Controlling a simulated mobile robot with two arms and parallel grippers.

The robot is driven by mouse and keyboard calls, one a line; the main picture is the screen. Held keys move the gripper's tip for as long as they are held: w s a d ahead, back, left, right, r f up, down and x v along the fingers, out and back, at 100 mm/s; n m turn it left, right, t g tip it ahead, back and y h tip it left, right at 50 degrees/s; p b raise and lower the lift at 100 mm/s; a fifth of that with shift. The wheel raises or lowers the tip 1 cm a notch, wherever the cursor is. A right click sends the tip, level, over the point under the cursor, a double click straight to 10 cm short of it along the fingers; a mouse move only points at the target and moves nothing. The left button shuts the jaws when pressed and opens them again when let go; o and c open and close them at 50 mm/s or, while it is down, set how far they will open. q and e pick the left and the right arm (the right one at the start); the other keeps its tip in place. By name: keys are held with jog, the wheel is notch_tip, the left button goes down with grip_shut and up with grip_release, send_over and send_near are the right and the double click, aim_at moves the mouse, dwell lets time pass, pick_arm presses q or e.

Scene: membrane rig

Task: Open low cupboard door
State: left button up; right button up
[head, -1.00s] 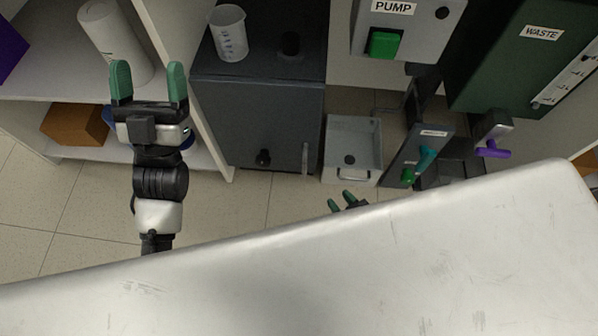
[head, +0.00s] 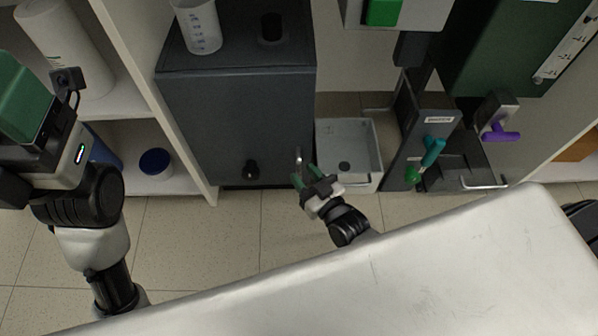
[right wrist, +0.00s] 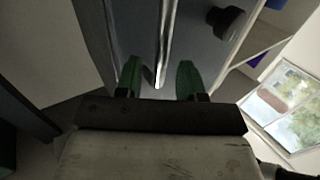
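The low cupboard (head: 235,120) is a dark grey box, and its front door looks shut. A black knob (head: 251,170) sits low on the door. A vertical metal handle (head: 299,160) is at its lower right edge; it also shows in the right wrist view (right wrist: 167,42). My right gripper (head: 305,177) is at the handle's lower end. In the right wrist view my right gripper (right wrist: 159,78) is open, with the bar's end between its green fingers and gaps on both sides. My left gripper (head: 22,95) is raised at the far left, empty; its opening is unclear.
A grey tray (head: 349,148) is right of the handle, beside a unit with a teal lever (head: 432,152). White shelving (head: 178,190) borders the left. A white surface (head: 330,285) fills the foreground. The floor before the cupboard is clear.

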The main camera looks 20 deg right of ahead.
jog(key=shift+b+x, duration=0.3)
jog(key=shift+x, duration=0.95)
grip_shut()
